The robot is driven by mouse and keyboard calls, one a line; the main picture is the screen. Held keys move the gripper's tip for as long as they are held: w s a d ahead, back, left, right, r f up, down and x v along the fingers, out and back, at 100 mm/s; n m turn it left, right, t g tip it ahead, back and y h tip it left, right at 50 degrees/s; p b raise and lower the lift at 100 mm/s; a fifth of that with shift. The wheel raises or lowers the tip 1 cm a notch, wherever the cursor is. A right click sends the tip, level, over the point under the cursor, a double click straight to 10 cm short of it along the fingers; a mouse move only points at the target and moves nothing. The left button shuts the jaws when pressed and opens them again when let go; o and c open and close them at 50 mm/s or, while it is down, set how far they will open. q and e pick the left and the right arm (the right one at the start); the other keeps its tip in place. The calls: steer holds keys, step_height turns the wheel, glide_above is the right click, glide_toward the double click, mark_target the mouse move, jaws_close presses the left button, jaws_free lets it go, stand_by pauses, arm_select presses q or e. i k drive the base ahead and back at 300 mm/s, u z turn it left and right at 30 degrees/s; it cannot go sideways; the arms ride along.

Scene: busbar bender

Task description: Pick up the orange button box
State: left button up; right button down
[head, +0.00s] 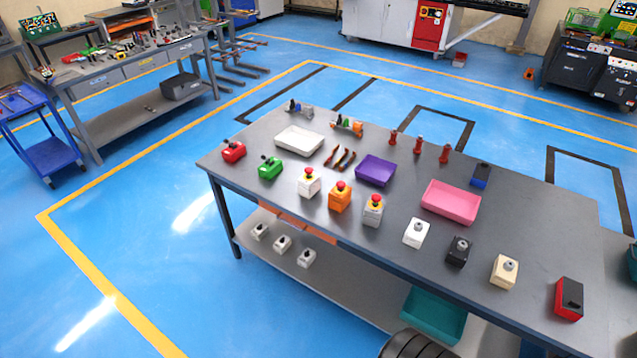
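The orange button box (340,198) stands upright on the dark grey table (520,215), near its front edge. It has a red mushroom button on a yellow collar on top. A white button box (308,185) with a red button stands just to its left. A grey button box (373,213) with a red button stands just to its right. The three boxes are close together but look apart. Neither of my grippers shows in the head view. Nothing covers the orange box.
Behind the boxes are a purple tray (376,169), a pink tray (452,201) and a white tray (299,139). Red (234,151) and green (270,166) boxes stand at the left. A white box (416,232) and several others line the front right. A lower shelf (330,275) holds small boxes.

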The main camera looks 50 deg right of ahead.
mark_target(337, 200)
steer(key=z, duration=0.3)
steer(key=i, duration=1.2)
steer(key=z, duration=1.5)
steer(key=i, duration=0.8)
steer(key=z, duration=0.9)
